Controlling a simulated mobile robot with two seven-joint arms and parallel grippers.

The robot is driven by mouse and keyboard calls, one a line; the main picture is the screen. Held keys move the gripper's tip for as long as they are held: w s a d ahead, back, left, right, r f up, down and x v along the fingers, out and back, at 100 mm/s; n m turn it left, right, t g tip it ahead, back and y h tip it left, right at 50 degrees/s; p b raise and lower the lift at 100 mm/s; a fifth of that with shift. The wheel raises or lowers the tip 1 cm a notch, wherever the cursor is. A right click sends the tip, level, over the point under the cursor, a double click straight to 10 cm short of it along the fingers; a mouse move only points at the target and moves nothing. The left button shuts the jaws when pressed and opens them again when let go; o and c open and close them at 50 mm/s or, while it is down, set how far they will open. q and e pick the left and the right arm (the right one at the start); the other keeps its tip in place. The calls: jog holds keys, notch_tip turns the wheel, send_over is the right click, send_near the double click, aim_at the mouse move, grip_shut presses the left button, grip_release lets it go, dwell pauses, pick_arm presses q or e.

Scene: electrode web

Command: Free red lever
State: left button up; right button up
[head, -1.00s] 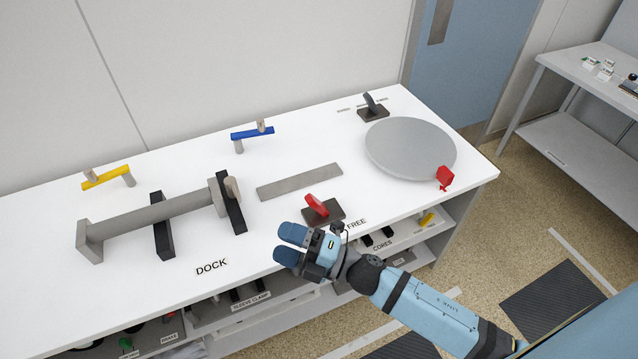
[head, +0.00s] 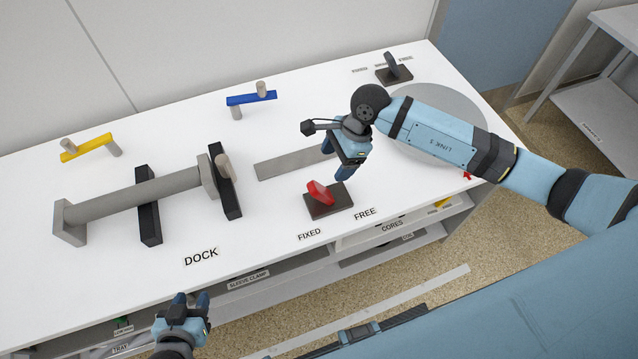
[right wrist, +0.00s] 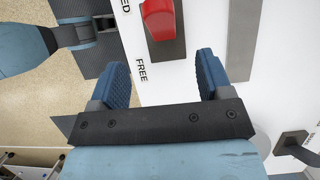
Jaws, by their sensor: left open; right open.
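The red lever (head: 320,193) stands on a dark base plate (head: 340,208) near the table's front edge, between the FIXED label (head: 309,234) and the FREE label (head: 365,214). Its handle leans left, toward the FIXED side. The red lever also shows in the right wrist view (right wrist: 160,18), at the top and beyond the fingertips. My right gripper (head: 343,174) is open and empty, just behind and right of the lever, apart from it; it also shows in the right wrist view (right wrist: 162,68). My left gripper (head: 190,300) is open and empty in front of the table, below the DOCK label.
A grey roller on black supports (head: 150,222) stands left of the lever. A grey strip (head: 275,168) lies behind it. A round grey disc (head: 465,98) is partly hidden by my right arm. Yellow (head: 88,147) and blue (head: 250,99) bars stand at the back.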

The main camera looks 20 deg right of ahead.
aim_at(321, 188)
jog(key=p+x, duration=0.1)
jog(key=x, duration=1)
jog(key=shift+a+f+p, duration=0.25)
jog(key=shift+f+p, duration=0.1)
jog(key=shift+p, duration=0.05)
pick_arm(q)
jog(key=shift+a+r, duration=0.2)
jog(key=shift+r, duration=0.65)
